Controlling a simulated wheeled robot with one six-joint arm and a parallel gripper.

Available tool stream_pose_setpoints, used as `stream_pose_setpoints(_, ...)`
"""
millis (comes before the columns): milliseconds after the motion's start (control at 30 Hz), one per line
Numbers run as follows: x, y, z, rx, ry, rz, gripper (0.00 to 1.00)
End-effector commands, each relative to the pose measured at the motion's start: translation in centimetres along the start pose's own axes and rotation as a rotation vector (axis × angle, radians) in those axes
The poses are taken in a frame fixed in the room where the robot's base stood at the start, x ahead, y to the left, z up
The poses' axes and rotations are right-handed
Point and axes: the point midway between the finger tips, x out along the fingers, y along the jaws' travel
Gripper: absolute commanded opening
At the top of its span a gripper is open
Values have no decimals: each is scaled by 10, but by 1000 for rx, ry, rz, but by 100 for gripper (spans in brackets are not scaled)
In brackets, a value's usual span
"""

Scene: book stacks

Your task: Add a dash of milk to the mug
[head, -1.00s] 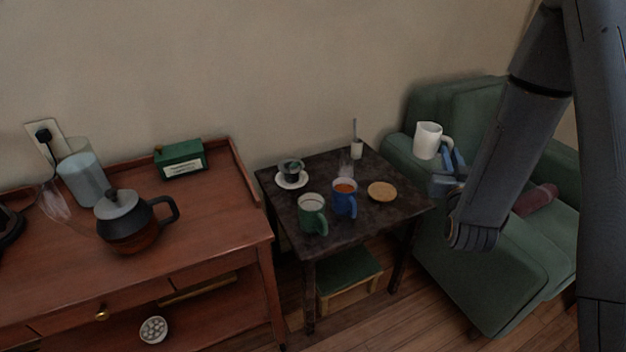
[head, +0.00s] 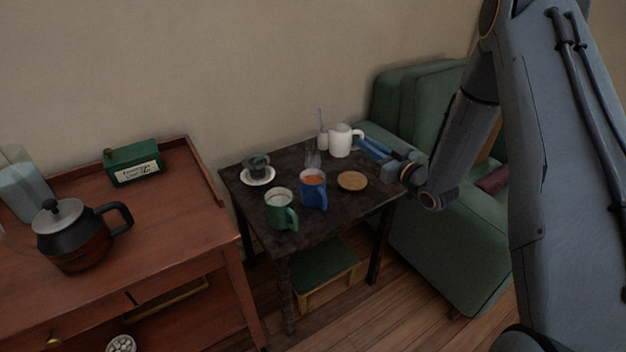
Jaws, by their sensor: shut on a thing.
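A white milk jug (head: 340,141) is at the back right of the small dark table (head: 325,221). My gripper (head: 362,143) is shut on its handle, reaching in from the right. The jug looks upright; I cannot tell whether its base touches the table. A blue mug (head: 314,190) with reddish-brown drink stands near the table's middle, with steam above it. A green mug (head: 280,209) stands to its left, nearer the front; its contents look pale.
A round wooden coaster (head: 352,181) lies right of the blue mug. A white holder with a stick (head: 322,139) stands beside the jug. A dark cup on a white saucer (head: 258,176) is at the left. A wooden cabinet (head: 160,237) bears a teapot (head: 70,235). A green armchair (head: 429,244) stands behind my arm.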

Motion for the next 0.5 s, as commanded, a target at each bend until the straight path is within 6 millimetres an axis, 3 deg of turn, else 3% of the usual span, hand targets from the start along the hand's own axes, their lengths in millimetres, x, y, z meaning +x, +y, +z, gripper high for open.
stream_pose_setpoints(300,-6,3,61,1,0,-257,0)
stream_pose_setpoints(500,-15,3,85,1,0,-358,0)
